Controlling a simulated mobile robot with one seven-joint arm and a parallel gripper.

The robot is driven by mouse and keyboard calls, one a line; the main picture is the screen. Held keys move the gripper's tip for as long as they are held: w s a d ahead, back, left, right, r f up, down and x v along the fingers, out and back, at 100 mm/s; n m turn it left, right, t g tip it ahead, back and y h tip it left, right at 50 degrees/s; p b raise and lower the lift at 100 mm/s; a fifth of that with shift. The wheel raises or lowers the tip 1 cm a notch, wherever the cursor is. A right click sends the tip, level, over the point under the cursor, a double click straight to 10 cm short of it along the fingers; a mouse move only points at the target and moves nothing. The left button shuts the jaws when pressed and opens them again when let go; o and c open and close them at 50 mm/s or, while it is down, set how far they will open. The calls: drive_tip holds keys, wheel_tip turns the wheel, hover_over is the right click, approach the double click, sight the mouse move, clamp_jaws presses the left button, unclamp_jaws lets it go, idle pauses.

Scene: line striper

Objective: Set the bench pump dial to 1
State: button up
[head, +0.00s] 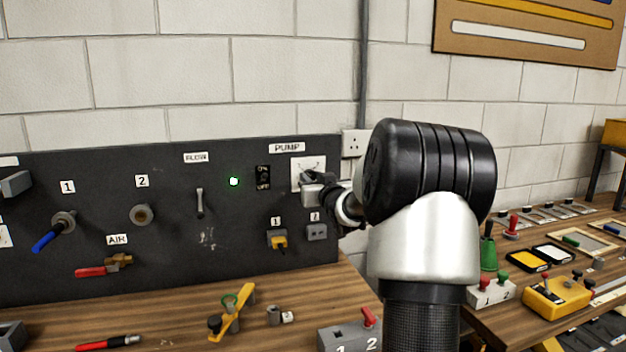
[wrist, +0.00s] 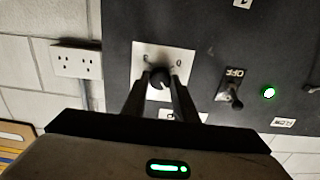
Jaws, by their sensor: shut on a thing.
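The pump dial is a dark round knob (wrist: 160,76) on a white plate (head: 299,161) under the PUMP label (head: 287,148) on the dark panel. My gripper (head: 313,181) reaches the plate from the right in the head view and covers most of the knob there. In the wrist view my gripper's two fingers (wrist: 159,90) lie on either side of the knob, shut on it. Small marks show on the plate around the knob; they are too small to read surely, and the knob's pointer direction cannot be told.
An ON/OFF toggle (head: 263,177) and a lit green lamp (head: 234,182) sit left of the dial. Sockets with a yellow plug (head: 279,241) are below. A white wall outlet (head: 355,142) is to the right. Tools lie on the wooden bench below.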

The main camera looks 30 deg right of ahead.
drive_tip(key=o, duration=1.1)
drive_tip(key=shift+c, duration=0.2)
drive_tip(key=v, duration=1.7)
drive_tip(key=shift+s, duration=0.3)
